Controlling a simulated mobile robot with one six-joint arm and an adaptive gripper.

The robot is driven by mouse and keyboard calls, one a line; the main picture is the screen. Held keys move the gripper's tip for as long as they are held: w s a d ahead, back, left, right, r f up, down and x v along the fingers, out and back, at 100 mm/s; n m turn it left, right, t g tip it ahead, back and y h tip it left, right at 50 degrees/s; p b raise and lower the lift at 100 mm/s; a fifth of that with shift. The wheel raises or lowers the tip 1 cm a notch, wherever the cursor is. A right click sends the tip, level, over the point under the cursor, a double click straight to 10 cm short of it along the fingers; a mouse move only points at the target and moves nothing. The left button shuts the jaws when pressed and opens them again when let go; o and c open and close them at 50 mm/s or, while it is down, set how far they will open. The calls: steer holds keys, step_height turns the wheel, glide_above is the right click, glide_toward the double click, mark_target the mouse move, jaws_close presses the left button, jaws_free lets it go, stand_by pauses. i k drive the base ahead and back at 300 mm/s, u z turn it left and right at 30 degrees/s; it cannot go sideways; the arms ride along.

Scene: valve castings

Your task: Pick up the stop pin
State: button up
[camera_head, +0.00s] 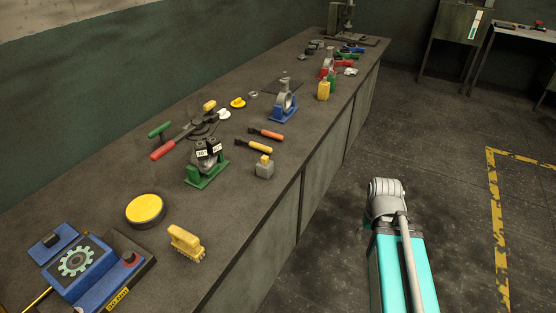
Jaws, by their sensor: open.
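I cannot single out the stop pin for certain among the small parts on the long dark workbench (225,230). Several small parts lie around the middle of the bench: a yellow round piece (238,103), a white round piece (224,114) and a small grey ring (253,94). A blue stand (284,112) holds a grey ring-shaped casting. A green stand (206,172) carries dark blocks with white labels. My gripper is not in view; only my grey arm part and teal column show right of the bench.
A yellow-topped round tin (146,209), a yellow brush (186,242) and a blue box with a gear picture (75,261) are at the near end. Orange- and yellow-handled tools (265,133) lie mid-bench. The floor (450,180) right of the bench is open.

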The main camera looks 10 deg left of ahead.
mark_target(265, 159)
steer(key=z, duration=0.45)
steer(key=k, duration=1.3)
steer(key=u, duration=0.55)
steer(key=i, duration=1)
steer(key=z, duration=0.05)
